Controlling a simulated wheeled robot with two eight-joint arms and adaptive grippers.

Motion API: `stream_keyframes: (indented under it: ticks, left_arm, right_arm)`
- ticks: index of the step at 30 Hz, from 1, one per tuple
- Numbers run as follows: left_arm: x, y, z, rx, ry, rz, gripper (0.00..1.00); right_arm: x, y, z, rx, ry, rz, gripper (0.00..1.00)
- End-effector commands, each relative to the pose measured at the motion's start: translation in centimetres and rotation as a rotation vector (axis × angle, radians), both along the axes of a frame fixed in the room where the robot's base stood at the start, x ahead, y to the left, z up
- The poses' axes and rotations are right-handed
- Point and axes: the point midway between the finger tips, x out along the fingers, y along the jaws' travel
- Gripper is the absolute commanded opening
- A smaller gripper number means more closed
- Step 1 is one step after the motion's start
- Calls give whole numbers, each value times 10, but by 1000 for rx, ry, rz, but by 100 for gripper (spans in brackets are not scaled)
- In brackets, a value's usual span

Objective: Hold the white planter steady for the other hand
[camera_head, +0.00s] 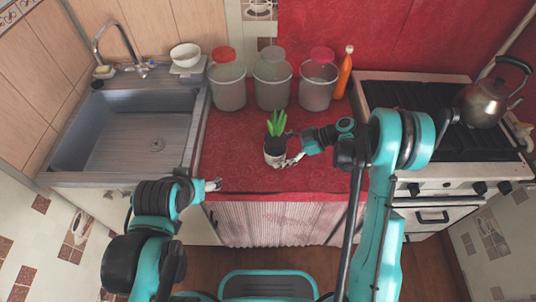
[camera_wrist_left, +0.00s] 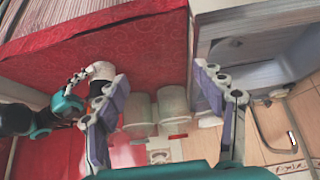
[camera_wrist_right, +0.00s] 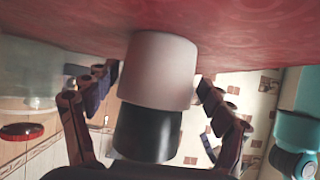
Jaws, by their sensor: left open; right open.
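The white planter (camera_head: 274,158) stands upright on the red counter, near its front edge, with a dark upper part and green leaves (camera_head: 277,123). In the right wrist view the white planter (camera_wrist_right: 160,70) and a dark cylinder (camera_wrist_right: 147,136) appear upside down between the spread fingers. My right gripper (camera_head: 287,151) is open beside the planter, with visible gaps to its sides. My left gripper (camera_head: 214,185) is open and empty at the counter's front left edge, apart from the planter. The left wrist view also shows the planter (camera_wrist_left: 102,71), partly hidden by a finger.
Several bins stand at the back, including the middle bin (camera_head: 272,84), with an orange bottle (camera_head: 344,72) beside them. A sink (camera_head: 135,135) is at left; a stove (camera_head: 430,115) with a kettle (camera_head: 487,100) is at right. Red counter (camera_head: 235,150) left of the planter is clear.

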Motion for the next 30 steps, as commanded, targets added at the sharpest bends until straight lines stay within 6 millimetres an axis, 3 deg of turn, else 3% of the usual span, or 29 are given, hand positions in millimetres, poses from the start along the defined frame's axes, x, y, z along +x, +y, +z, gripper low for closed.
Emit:
stream_keyframes:
  ticks: [7,18,22,26,28,30]
  left_arm:
    - [0,0,-15,0,0,0,69]
    - [0,0,-16,0,0,0,69]
    - [0,0,-16,0,0,0,69]
    - [0,0,-16,0,0,0,69]
    - [0,0,-15,0,1,-2,87]
    - [2,-2,-13,4,6,-12,89]
  right_arm:
    - [0,19,-13,0,0,0,82]
    - [0,23,-13,0,1,0,82]
    - [0,23,-13,0,1,0,50]
    - [0,23,-13,-1,1,0,50]
    - [0,23,-13,-1,1,0,50]
    - [0,23,-13,-1,1,0,50]
